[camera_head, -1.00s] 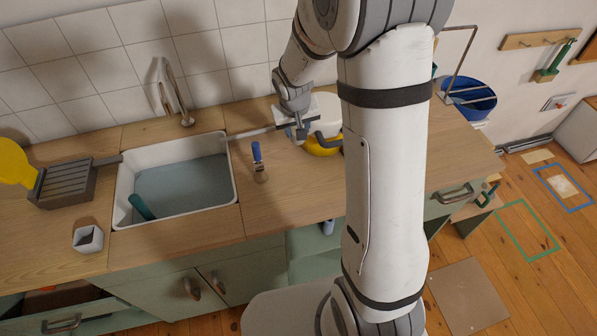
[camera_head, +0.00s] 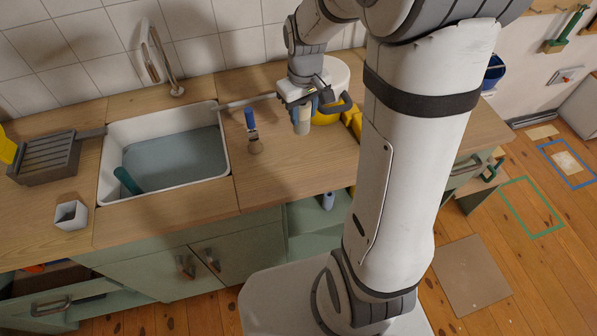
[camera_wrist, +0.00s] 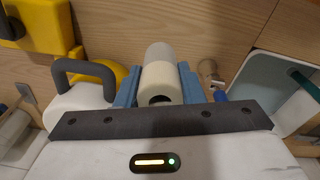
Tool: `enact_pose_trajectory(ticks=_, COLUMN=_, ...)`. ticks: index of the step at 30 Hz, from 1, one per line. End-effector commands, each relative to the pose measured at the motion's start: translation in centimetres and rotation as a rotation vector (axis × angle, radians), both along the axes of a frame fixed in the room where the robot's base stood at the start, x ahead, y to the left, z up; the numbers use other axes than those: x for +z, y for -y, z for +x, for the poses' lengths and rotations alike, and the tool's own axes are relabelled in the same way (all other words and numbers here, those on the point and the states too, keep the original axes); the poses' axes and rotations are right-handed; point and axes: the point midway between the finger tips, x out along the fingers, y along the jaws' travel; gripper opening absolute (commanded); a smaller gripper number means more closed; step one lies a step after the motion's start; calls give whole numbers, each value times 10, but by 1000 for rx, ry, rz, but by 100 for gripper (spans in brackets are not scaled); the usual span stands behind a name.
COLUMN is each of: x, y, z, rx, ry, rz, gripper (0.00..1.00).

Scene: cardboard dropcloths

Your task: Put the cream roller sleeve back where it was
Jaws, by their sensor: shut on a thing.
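The cream roller sleeve (camera_head: 301,127) hangs roughly upright below my gripper (camera_head: 302,104), above the wooden counter. In the wrist view the sleeve (camera_wrist: 160,80) sits between the blue fingers of my gripper (camera_wrist: 156,86), which is shut on it. Its near end shows a dark hole. I cannot tell how far its lower end is from the counter. In the head view a small pale cylinder (camera_head: 328,201) stands in the open shelf below the counter; I cannot tell what it is.
A blue-handled brush (camera_head: 251,120) lies left of my gripper. The sink (camera_head: 104,175) is farther left, with a teal-handled thing (camera_head: 128,181) in it. A white, yellow and grey-handled item (camera_wrist: 88,98) stands close beside my gripper. The front counter (camera_head: 285,185) is clear.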

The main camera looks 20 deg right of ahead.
Motion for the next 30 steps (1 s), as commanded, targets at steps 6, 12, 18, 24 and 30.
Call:
enact_pose_trajectory(ticks=6, x=-12, y=-5, z=-24, rx=105, ry=-69, rz=3, gripper=9)
enact_pose_trajectory(ticks=12, x=-47, y=-5, z=-25, rx=110, ry=-76, rz=3, gripper=9)
enact_pose_trajectory(ticks=18, x=-68, y=-5, z=-24, rx=109, ry=-71, rz=2, gripper=9)
enact_pose_trajectory(ticks=24, x=-96, y=-4, z=-25, rx=108, ry=-73, rz=2, gripper=9)
enact_pose_trajectory(ticks=30, x=-103, y=-4, z=-24, rx=107, ry=-68, rz=2, gripper=9)
